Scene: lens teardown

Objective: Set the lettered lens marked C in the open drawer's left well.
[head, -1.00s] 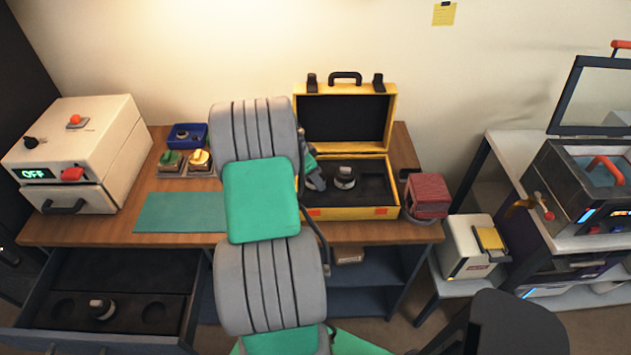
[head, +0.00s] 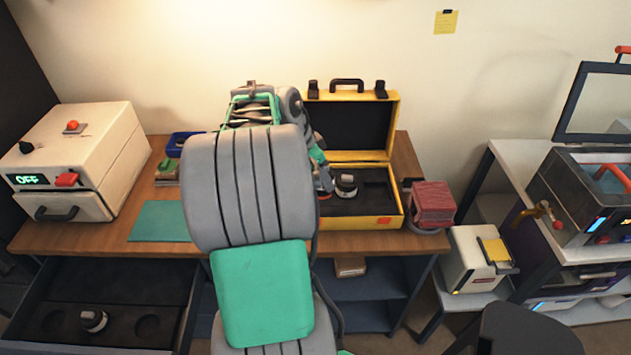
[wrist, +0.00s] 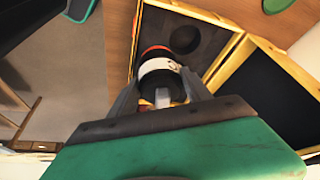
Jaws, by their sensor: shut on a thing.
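My gripper (wrist: 153,92) is shut on a dark lens (wrist: 158,68) with a white band and a red ring; the band's mark is too blurred to read surely. The open drawer (head: 120,280) is at the lower left. Its left well (head: 50,323) looks empty, another lens (head: 93,319) stands in the middle, and its right well (head: 147,325) looks empty.
The case's raised lid (head: 345,122) stands behind the lens. A red block (head: 433,203) is just right of the case. A green mat (head: 160,221) lies on the bench, with a white OFF-display machine (head: 80,150) to its left. My arm hides the bench's middle.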

